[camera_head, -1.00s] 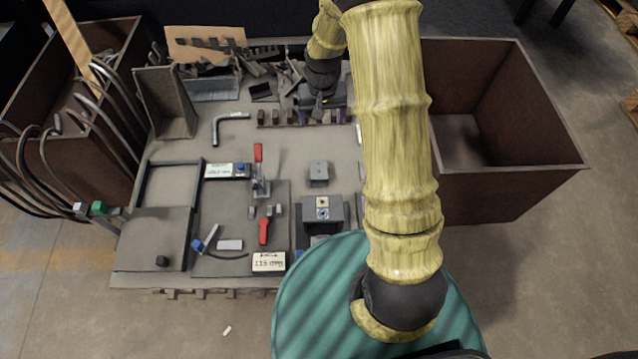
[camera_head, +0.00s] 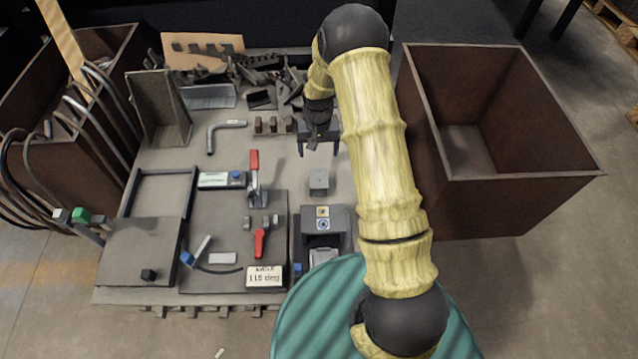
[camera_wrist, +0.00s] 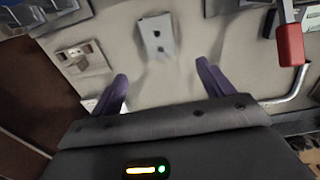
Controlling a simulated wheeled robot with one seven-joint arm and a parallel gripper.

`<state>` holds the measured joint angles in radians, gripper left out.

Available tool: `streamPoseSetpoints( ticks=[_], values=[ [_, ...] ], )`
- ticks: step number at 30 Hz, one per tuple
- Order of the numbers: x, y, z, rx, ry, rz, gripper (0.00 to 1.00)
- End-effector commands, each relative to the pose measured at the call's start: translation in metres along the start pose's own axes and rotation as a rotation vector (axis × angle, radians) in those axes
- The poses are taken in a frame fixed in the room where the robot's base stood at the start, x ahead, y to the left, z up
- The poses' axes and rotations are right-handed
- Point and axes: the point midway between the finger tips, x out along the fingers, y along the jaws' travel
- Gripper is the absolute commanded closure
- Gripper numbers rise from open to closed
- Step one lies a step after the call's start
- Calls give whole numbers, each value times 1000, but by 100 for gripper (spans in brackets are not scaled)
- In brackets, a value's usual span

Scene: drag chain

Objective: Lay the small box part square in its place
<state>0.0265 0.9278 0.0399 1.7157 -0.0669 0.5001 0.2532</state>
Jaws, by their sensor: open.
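A small grey box part (camera_head: 319,182) stands on the bench top, just behind the dark boxy device. In the wrist view the part (camera_wrist: 157,37) lies ahead of the fingertips, with a dark hole in its face. My gripper (camera_head: 318,150) is above the bench, on the far side of the part. Its two purple fingers (camera_wrist: 162,78) are apart with nothing between them. I cannot tell which spot is the part's place; my arm hides some of the bench to the right.
A dark boxy device (camera_head: 340,218) stands in front of the part. A red-handled toggle clamp (camera_head: 254,175) is to the left. A notched rack (camera_head: 272,127) and a scrap pile (camera_head: 262,80) lie behind. A deep brown bin (camera_head: 545,190) stands right of the bench.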

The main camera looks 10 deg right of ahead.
Motion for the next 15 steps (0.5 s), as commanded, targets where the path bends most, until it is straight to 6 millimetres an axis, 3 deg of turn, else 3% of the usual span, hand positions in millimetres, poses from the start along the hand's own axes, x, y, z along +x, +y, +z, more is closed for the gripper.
streamPoseSetpoints(
  ticks=[3,15],
  values=[
    [25,0,0,1,-2,0,20],
    [90,0,0,-1,0,0,20]
  ],
)
